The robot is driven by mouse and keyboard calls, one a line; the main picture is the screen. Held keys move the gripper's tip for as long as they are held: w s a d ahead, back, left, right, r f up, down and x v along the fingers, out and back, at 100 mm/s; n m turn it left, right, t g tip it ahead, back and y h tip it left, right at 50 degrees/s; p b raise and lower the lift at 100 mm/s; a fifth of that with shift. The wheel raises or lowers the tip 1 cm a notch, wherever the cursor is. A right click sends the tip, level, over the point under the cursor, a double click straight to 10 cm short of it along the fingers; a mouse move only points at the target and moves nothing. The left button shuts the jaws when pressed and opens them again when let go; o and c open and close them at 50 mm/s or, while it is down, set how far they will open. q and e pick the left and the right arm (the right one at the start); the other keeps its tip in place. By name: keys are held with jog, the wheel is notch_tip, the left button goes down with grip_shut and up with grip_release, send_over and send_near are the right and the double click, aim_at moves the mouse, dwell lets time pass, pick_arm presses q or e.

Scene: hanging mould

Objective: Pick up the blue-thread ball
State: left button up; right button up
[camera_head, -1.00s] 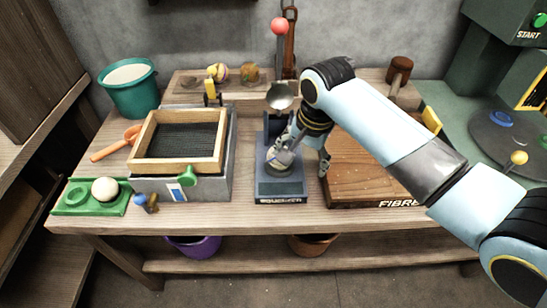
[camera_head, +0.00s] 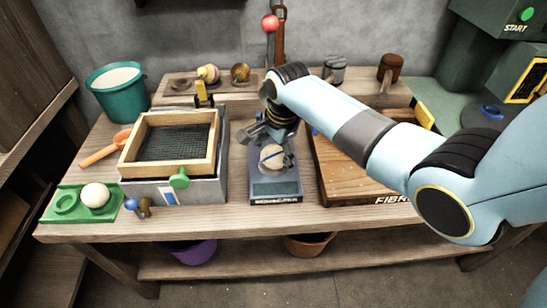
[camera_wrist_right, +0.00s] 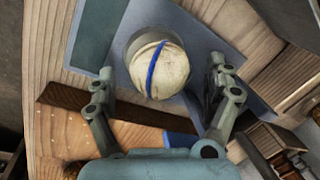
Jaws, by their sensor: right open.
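The blue-thread ball (camera_head: 272,157), cream with a blue line across it, sits on the dark blue-grey device (camera_head: 275,188) at the middle of the bench. In the right wrist view the ball (camera_wrist_right: 158,72) rests in a round recess, with the blue thread running across it. My right gripper (camera_head: 268,134) is open just behind and above the ball. In the right wrist view its fingers (camera_wrist_right: 160,80) stand apart, one on each side of the ball, with nothing between them clearly gripped. My left gripper is not in view.
A wooden-framed sieve (camera_head: 214,150) stands left of the device, and a wooden board (camera_head: 345,178) lies right. A green tray (camera_head: 60,216) holds a plain white ball (camera_head: 96,195). A teal bucket (camera_head: 118,95) is back left. My right arm spans the right side.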

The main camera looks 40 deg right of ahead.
jog(key=shift+w+f, duration=0.15)
jog(key=shift+f, duration=0.5)
jog(key=c, duration=1.3)
jog(key=shift+r, duration=0.1)
